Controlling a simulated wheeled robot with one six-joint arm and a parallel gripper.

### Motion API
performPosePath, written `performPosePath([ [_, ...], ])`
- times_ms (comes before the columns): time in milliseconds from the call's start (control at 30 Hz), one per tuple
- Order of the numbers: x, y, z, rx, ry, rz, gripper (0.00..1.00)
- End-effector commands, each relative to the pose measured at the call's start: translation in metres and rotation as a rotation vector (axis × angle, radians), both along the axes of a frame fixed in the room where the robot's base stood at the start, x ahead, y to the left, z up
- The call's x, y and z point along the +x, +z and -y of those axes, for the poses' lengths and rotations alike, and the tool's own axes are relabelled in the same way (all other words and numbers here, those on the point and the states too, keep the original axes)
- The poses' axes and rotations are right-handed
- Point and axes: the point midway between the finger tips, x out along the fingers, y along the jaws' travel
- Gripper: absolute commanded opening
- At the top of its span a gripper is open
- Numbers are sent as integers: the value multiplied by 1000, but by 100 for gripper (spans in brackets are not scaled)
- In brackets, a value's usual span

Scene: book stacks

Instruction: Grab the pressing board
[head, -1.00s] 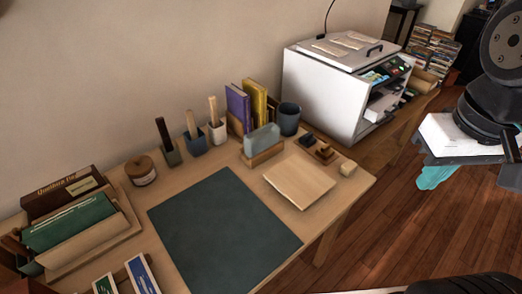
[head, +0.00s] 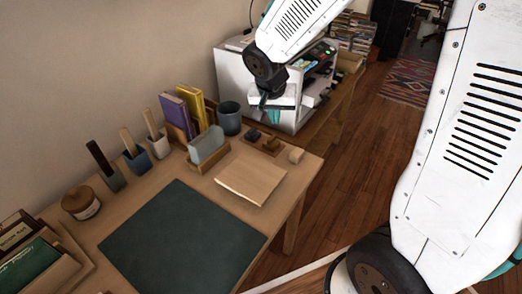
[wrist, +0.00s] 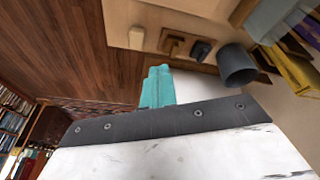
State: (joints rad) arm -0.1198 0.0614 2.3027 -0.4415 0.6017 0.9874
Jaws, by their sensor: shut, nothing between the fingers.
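The pressing board appears to be the pale, flat wooden board (head: 250,178) lying on the desk, right of the dark green mat, in the head view. My gripper (head: 272,116) is away from it, raised beyond the desk's far end in front of the white machine. In the wrist view my teal fingers (wrist: 158,88) are together with nothing between them. I cannot clearly tell the board from the desk in the wrist view. Nothing covers the board in the head view.
The dark green mat (head: 183,238) covers the desk middle. Beyond the board stand a grey-blue block in a wooden holder (head: 207,150), a dark cup (head: 229,118), small tools (head: 262,142) and a wooden block (head: 296,155). The white machine (head: 233,68) stands behind.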

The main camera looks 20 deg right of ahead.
Motion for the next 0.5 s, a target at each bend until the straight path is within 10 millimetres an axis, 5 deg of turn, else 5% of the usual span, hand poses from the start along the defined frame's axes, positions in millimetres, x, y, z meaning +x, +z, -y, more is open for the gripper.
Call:
performPosePath([
  [200, 37, -50, -16, 33, -57, 34, 0],
  [500, 51, -79, -17, 47, -76, 46, 0],
])
